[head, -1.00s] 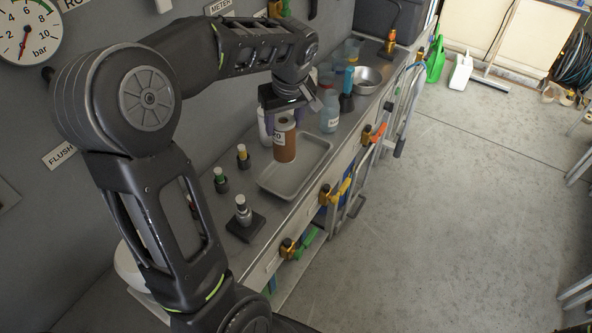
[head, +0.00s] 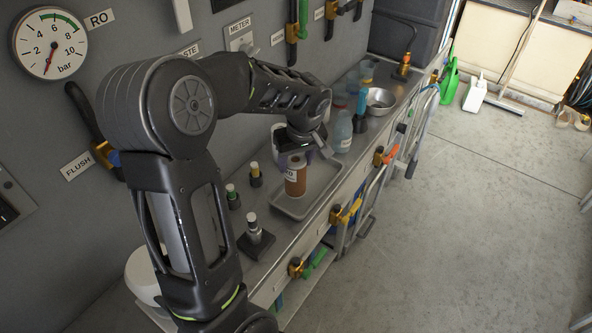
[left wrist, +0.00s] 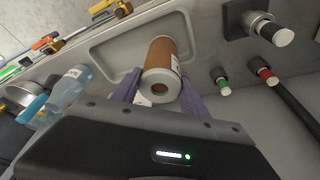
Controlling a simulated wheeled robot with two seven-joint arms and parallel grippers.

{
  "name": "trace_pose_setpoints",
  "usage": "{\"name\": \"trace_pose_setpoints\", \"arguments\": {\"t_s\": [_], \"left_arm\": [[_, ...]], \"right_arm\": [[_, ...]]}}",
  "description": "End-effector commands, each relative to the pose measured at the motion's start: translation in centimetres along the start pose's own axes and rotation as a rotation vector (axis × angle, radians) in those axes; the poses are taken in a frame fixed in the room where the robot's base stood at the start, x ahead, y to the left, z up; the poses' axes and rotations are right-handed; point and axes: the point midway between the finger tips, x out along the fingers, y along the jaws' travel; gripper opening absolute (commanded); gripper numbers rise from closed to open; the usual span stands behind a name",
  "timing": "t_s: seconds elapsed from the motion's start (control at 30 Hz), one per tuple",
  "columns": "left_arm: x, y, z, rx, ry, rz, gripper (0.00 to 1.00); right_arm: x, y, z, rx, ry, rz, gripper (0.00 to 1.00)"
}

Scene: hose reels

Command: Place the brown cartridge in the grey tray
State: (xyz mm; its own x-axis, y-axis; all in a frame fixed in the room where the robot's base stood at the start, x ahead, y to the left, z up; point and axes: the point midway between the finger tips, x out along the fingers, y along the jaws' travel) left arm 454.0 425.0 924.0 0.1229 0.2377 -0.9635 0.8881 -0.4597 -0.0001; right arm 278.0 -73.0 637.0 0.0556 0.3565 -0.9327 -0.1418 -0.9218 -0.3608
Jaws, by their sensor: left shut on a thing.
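The brown cartridge (head: 295,180), a cylinder with a white label, is upright in my left gripper (head: 291,158), over the near part of the grey tray (head: 333,189). My left gripper is shut on its upper part. In the left wrist view, the purple fingers (left wrist: 160,95) flank the white-ended cartridge (left wrist: 161,60), with the grey tray (left wrist: 105,50) behind it. I cannot tell whether the cartridge's bottom touches the tray floor. My right gripper is not in view.
Green-capped (head: 232,196) and yellow-capped (head: 255,174) fittings stand left of the tray. A white-capped fitting on a dark base (head: 255,238) is nearer. A blue bottle (head: 343,130) and metal bowl (head: 380,101) stand beyond. Clamps line the bench's front edge.

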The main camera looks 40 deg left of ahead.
Motion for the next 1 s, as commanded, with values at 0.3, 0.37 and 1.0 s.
{"name": "trace_pose_setpoints", "arguments": {"t_s": [0.3,0.37,1.0], "left_arm": [[2.3,0.0,0.7,0.001,-0.002,-0.002,0.0],[3.0,0.0,0.8,0.001,-0.001,-0.002,0.0],[3.8,0.0,1.1,0.0,0.0,0.0,0.66]], "right_arm": [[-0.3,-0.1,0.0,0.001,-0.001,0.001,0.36],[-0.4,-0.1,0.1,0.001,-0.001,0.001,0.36],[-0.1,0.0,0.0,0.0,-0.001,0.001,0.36]]}}
